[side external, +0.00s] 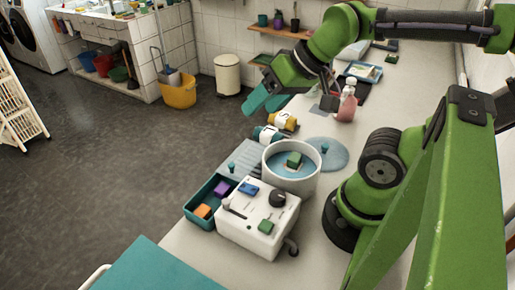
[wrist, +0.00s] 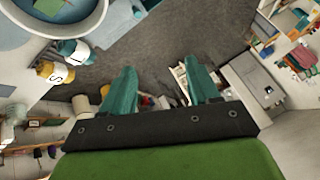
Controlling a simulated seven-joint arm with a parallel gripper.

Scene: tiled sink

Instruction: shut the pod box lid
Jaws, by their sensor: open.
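An open teal box (side external: 196,221) holds a purple block (side external: 221,188) and an orange block (side external: 203,211) on the left edge of the counter. A grey ribbed panel (side external: 243,157) with a small teal knob lies just behind the box; I cannot tell whether it is the lid or how it joins the box. My gripper (side external: 265,96) is in the air, up and behind the box, well apart from it. In the wrist view my gripper (wrist: 162,88) has its two teal fingers spread, with nothing between them. The box is not visible in the wrist view.
A white machine (side external: 257,220) with a knob and lever stands right of the box. A white pot (side external: 291,180) with a green block stands behind it. A round blue disc (side external: 327,153), yellow and teal bottles (side external: 284,121) and a pink bottle (side external: 347,107) are farther back.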

